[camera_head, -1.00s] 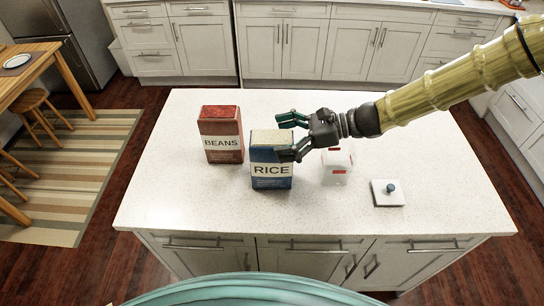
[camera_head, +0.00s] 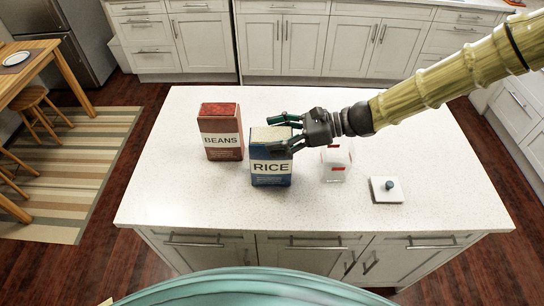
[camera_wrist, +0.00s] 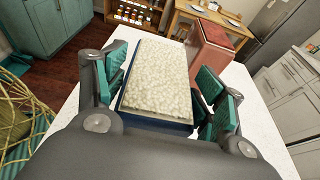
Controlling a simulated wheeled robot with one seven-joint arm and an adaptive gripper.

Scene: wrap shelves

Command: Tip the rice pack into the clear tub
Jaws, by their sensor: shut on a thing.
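The blue rice pack (camera_head: 271,170) stands upright near the middle of the island, its open top full of pale grains. The pack's top also shows in the wrist view (camera_wrist: 158,78), between the green finger pads. My gripper (camera_head: 287,134) is shut on the pack's upper part from the right and far sides. The clear tub (camera_head: 336,163) with red marks stands just right of the pack, partly hidden behind my gripper. I cannot see into it clearly.
A red beans pack (camera_head: 221,132) stands to the left of the rice pack; it also shows in the wrist view (camera_wrist: 211,48). A white square lid with a dark knob (camera_head: 386,190) lies right of the tub.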

